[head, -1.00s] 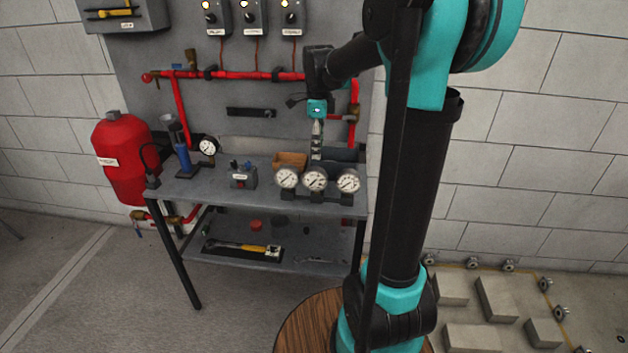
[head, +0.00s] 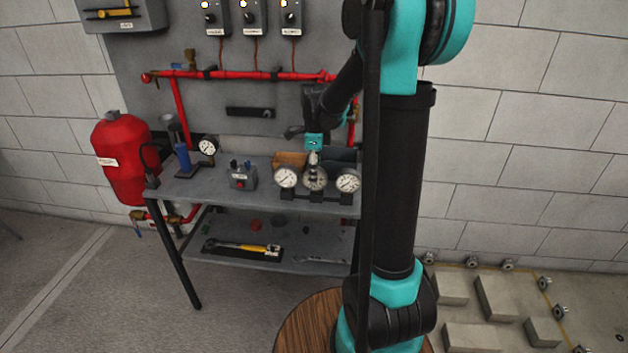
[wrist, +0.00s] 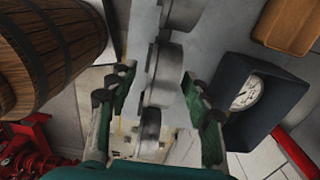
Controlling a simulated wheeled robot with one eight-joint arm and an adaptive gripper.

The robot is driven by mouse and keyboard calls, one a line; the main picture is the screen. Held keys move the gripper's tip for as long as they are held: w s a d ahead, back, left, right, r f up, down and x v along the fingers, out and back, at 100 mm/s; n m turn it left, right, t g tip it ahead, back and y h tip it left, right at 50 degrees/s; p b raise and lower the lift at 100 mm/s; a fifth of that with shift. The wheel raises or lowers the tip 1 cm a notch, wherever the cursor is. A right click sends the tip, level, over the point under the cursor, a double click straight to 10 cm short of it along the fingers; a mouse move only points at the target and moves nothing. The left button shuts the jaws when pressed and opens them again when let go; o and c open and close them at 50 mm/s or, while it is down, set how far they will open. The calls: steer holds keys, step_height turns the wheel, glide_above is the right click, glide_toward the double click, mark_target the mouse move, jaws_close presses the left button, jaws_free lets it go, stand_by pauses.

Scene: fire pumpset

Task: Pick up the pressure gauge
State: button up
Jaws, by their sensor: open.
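Three round gauges with white dials stand in a row on a dark rack at the bench's front: a left one (head: 286,178), a middle one (head: 315,181) and a right one (head: 348,181). My gripper (head: 314,162) points down at the middle gauge, and its tips overlap the top of that dial. In the wrist view my gripper (wrist: 158,97) has its green fingers apart, with the grey edge of a gauge (wrist: 150,122) between them. I cannot tell whether the fingers touch it. Other gauges of the row extend upward in that view.
An orange-brown bin (head: 290,158) and a dark bin (wrist: 275,105), with a white-faced gauge inside, are behind the rack. A blue pump (head: 183,158) with a gauge (head: 208,146) and a grey switch box (head: 243,178) stand left. Red pipe (head: 240,75) crosses the panel behind.

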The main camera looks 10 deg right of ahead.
jaws_close()
steer(key=shift+r, duration=0.15)
stand_by(0.4)
